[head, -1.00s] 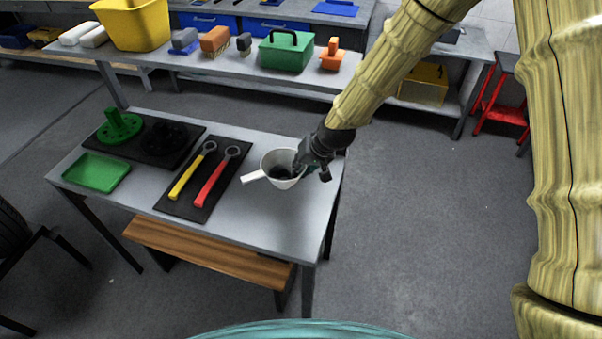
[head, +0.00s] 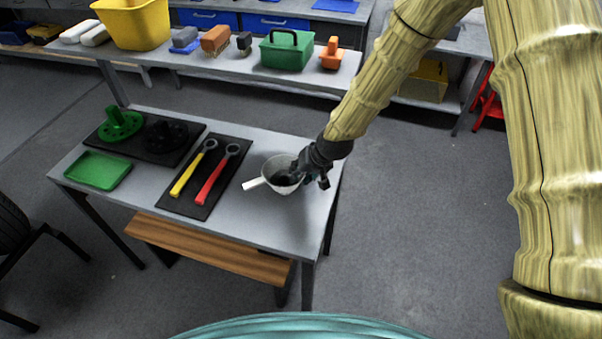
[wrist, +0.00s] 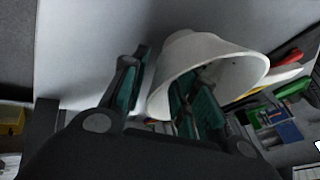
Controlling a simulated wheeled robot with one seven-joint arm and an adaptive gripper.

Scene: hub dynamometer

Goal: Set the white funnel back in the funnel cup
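The white funnel (head: 285,188) is at the right end of the near table, wide mouth up and somewhat tilted toward my gripper. Its handle (head: 254,183) points left. In the wrist view the funnel (wrist: 222,52) has its narrow end away from me. My gripper (wrist: 162,88) straddles the funnel's rim, one finger outside and one inside the mouth. Light gaps show beside the wall, so the fingers look partly open. My gripper (head: 308,178) also shows at the funnel's right side in the head view. No separate funnel cup can be made out; the funnel's underside is hidden.
A red wrench (head: 215,180) and a yellow wrench (head: 190,172) lie on a dark mat left of the funnel. A green tray (head: 99,171) and a green hub part (head: 120,124) are farther left. The table's right edge is close to my gripper.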

